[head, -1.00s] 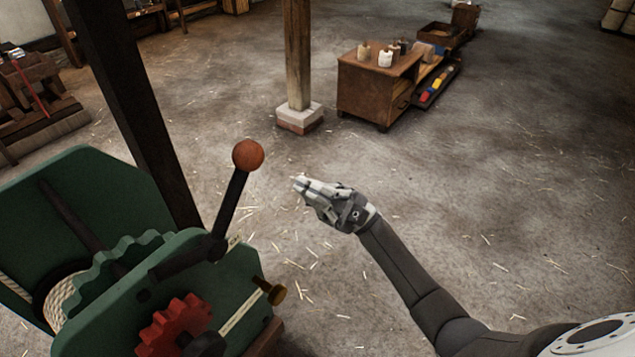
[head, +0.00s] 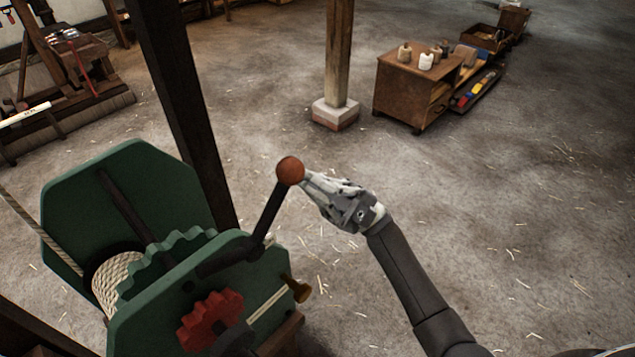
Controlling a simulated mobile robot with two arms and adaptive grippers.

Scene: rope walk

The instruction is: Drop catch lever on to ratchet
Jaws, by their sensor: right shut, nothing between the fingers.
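The catch lever is a dark bar with an orange-brown ball knob (head: 290,170) on top. It stands up and leans to the right from a pivot on the green winch (head: 128,187). A green toothed ratchet wheel (head: 160,262) sits between the winch's side plates. A red toothed wheel (head: 211,318) is on the front plate. My right gripper (head: 306,180) is shut and empty, its fingertips close to the right side of the knob. I cannot tell whether they touch it. My left gripper is not in view.
A dark post (head: 185,110) stands behind the winch. A wooden post (head: 340,60) on a stone block and a wooden cabinet (head: 400,94) with jars stand at the back. A brass knob (head: 298,289) sticks out from the winch. The floor to the right is clear.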

